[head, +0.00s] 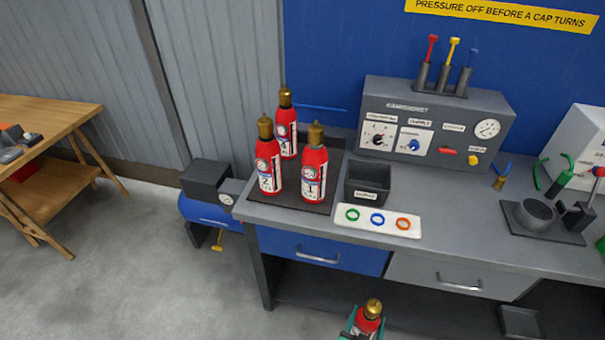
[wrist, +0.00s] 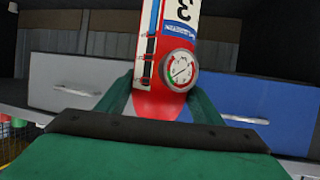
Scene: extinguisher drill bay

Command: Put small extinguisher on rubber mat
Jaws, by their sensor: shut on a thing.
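A red extinguisher with a brass top (head: 373,308) is in my gripper (head: 362,331) at the bottom of the head view, in front of the bench and below its top. In the wrist view the held extinguisher (wrist: 166,105) shows a 3, a label and a round gauge between the green fingers. The wrist picture looks upside down. My gripper is shut on it. A dark flat mat (head: 290,201) lies at the left end of the bench top. Extinguishers 2 (head: 269,170), 1 (head: 313,170) and a third (head: 286,125) stand upright on it. I cannot tell whether this is the rubber mat.
Right of the mat are a dark bin (head: 368,183) and a white strip (head: 378,220) with coloured rings. A control box (head: 435,125) stands behind. A cup on a dark plate (head: 550,233) is at right. Another dark flat piece (head: 520,322) lies low under the bench.

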